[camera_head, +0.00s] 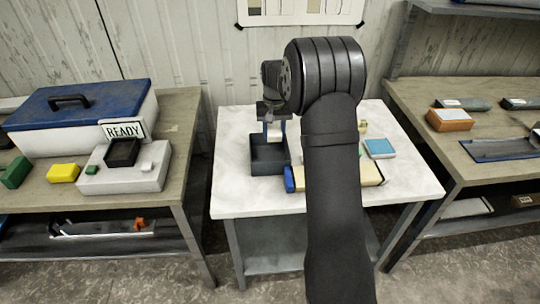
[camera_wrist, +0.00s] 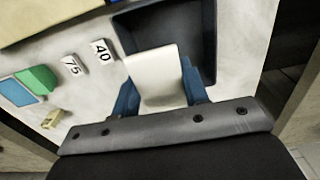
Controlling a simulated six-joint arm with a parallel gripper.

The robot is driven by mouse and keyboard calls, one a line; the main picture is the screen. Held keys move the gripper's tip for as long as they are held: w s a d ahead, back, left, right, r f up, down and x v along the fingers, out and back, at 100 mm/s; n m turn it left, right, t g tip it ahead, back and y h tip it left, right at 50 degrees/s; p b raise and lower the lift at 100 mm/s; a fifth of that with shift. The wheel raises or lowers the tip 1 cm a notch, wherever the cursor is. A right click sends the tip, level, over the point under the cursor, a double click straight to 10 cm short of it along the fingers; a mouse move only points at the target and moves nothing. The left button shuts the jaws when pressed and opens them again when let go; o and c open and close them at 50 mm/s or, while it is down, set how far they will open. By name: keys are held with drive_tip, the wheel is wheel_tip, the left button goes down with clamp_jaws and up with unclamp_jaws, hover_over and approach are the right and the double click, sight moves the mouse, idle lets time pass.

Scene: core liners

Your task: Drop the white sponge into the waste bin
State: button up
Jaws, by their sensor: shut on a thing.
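The white sponge (camera_wrist: 155,72) is held between the two blue fingers of my gripper (camera_wrist: 158,90) in the wrist view. In the head view my gripper (camera_head: 274,130) points down above the dark waste bin (camera_head: 268,160), and only a small pale part of what it holds shows. The bin stands open-topped on the left side of the white table. In the wrist view the sponge overlaps the near edge of the bin (camera_wrist: 165,25) in the picture. The sponge appears above the rim, but its exact height is hard to tell.
A cream block with a blue end (camera_head: 290,180) lies in front of the bin, partly behind my arm. A blue-topped pad (camera_head: 380,148) lies to the right. Number tags 40 (camera_wrist: 102,51) and 75 (camera_wrist: 72,65) lie on the table. A side bench holds a blue-lidded box (camera_head: 80,115).

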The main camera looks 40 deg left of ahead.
drive_tip(key=shift+a+f, duration=0.25)
drive_tip(key=shift+f, duration=2.75)
drive_tip(key=o, duration=1)
wheel_tip(320, 180, up, 17)
drive_tip(key=shift+r, duration=0.2)
